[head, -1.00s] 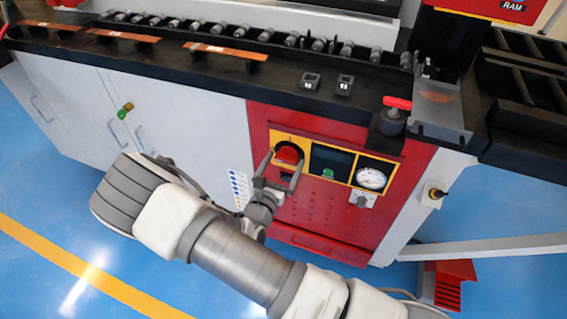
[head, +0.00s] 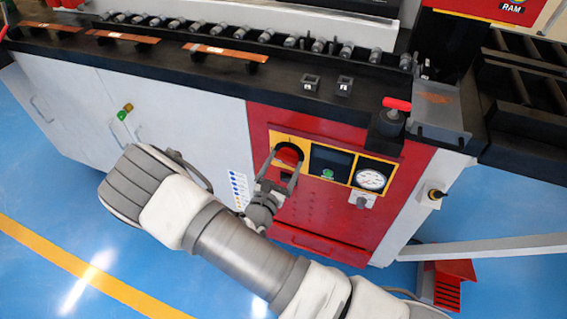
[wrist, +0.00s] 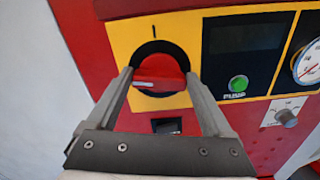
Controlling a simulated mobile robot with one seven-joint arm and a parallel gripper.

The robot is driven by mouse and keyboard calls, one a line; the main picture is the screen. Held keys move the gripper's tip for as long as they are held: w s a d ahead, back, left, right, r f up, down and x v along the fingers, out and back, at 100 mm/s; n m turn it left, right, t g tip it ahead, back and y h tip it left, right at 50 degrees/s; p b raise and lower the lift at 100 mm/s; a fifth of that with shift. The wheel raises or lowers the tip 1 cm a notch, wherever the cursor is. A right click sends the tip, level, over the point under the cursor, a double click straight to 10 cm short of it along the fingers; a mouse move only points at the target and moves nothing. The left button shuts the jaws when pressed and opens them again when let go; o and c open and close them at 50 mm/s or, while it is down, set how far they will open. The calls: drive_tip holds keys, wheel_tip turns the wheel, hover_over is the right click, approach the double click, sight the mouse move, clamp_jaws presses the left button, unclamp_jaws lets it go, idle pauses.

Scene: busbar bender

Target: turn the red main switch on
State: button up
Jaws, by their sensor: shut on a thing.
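The red main switch (wrist: 160,72) is a round red knob on a black ring, set in a yellow plate (wrist: 120,38) on the red front panel. Its white pointer line lies about level, toward the left, and a mark stands above the knob on the plate. In the head view the knob (head: 290,151) shows between my fingers. My gripper (wrist: 158,76) is shut on the knob, one finger on its left side and one on its right. The head view also shows my gripper (head: 286,161) reaching up from below. The fingers hide the knob's lower sides.
Right of the switch are a dark display (wrist: 243,45), a green pump button (wrist: 238,84), a gauge (wrist: 308,62) and a small grey knob (wrist: 287,117). A black worktop ledge (head: 250,85) juts out above. A red-handled part (head: 397,104) stands on it.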

drive_tip(key=m, duration=0.4)
drive_tip(key=shift+s+d+f+m, duration=0.1)
drive_tip(key=shift+f+m, duration=0.05)
drive_tip(key=shift+m, duration=0.15)
drive_tip(key=m+b, duration=0.1)
drive_tip(key=m, duration=0.2)
drive_tip(key=shift+d+f+m, duration=0.1)
drive_tip(key=shift+f+m, duration=0.05)
drive_tip(key=shift+m, duration=0.25)
drive_tip(key=m+b, duration=0.3)
drive_tip(key=m, duration=0.1)
drive_tip(key=shift+f, duration=0.15)
drive_tip(key=shift+m+b, duration=1.05)
drive_tip(key=shift+m, duration=0.45)
drive_tip(key=o, duration=1.1)
drive_tip(key=shift+o, duration=0.2)
drive_tip(key=shift+s, duration=0.1)
drive_tip(key=p+v, duration=0.1)
drive_tip(key=v, duration=1.6)
drive_tip(key=shift+s+p, duration=0.15)
drive_tip(key=shift+p, duration=0.15)
